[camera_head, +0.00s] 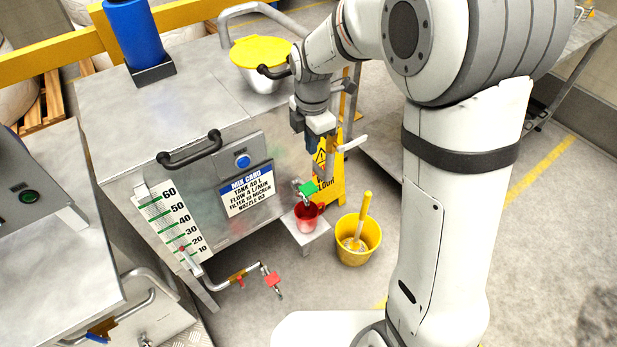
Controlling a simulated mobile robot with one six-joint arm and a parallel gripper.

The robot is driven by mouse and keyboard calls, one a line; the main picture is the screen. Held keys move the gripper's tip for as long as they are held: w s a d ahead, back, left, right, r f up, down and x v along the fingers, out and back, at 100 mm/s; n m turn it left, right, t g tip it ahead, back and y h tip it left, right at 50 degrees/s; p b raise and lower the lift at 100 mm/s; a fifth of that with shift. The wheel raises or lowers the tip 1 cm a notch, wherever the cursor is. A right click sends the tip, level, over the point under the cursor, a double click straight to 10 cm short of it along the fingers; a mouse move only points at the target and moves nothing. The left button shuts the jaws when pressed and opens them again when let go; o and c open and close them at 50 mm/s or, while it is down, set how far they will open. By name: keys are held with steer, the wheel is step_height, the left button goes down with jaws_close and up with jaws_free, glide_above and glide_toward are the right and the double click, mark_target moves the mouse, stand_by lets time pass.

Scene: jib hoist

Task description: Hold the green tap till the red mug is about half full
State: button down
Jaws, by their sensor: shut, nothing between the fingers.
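The green tap (308,188) sticks out from the front of the steel tank cabinet, near its right end. The red mug (306,219) stands upright on a small steel shelf (318,235) directly below the tap's spout. The level inside the mug is too small to tell, and I cannot make out a stream. My gripper (320,176) points down, its fingers shut with nothing between them, just above and to the right of the green handle. Whether the fingertips touch the handle I cannot tell.
A yellow bucket (358,241) with a brush stands right of the shelf, before a yellow floor sign (329,187). A red-handled tap (272,279) sits lower left. The cabinet carries a level scale (170,222), a card (247,190) and a black handle (189,150).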

mark_target(309, 189)
steer(key=shift+w+a+f+n, duration=0.2)
steer(key=shift+f+n, duration=0.1)
steer(key=shift+n, duration=0.1)
step_height(309, 189, down, 14)
steer(key=shift+b, duration=1.1)
